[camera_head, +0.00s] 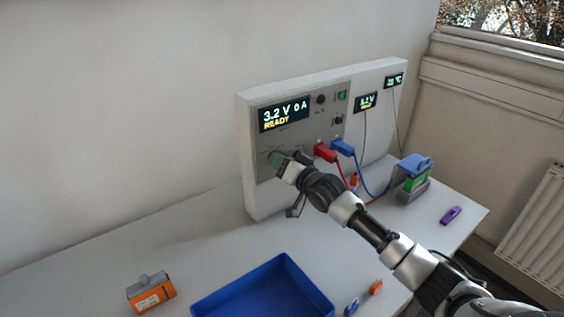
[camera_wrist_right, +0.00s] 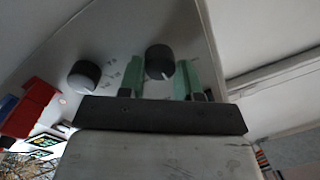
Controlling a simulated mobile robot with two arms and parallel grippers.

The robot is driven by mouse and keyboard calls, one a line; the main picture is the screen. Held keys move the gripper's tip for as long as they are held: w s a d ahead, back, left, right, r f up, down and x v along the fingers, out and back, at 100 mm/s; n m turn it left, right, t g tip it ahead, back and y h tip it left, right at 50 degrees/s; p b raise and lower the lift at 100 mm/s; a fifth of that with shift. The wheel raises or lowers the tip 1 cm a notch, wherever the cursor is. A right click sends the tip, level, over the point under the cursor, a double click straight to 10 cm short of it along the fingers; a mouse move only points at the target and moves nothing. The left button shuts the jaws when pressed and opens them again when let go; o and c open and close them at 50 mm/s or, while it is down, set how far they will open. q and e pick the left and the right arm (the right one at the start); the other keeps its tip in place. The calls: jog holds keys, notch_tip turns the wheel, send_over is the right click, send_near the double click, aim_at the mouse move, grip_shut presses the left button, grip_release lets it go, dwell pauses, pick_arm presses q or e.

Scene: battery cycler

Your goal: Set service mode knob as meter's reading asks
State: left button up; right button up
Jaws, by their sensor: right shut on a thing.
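The cycler's grey panel (camera_head: 331,111) has a main screen (camera_head: 284,113) that reads 3.2 V, 0 A, READY. A small meter (camera_head: 366,101) on the right shows a voltage too small to read surely. My right gripper (camera_head: 277,158) is at the panel's lower left. In the right wrist view its green fingers stand either side of a dark round knob (camera_wrist_right: 160,62) with a pale pointer line, shut on it. A second dark knob (camera_wrist_right: 83,77) with markings sits beside it. I cannot read the labels, so I cannot tell which is the service mode knob. My left gripper is not in view.
Red plug (camera_head: 325,152) and blue plug (camera_head: 343,147) with cables stick out right of my gripper. A battery holder (camera_head: 413,187) stands at the right. A blue tray (camera_head: 265,292), an orange box (camera_head: 151,294) and a purple piece (camera_head: 451,215) are on the table.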

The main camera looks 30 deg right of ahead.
jog(key=shift+r+n+p, duration=0.1)
jog(key=shift+n+p, duration=0.75)
jog(key=shift+n, duration=2.95)
jog(key=o, duration=0.9)
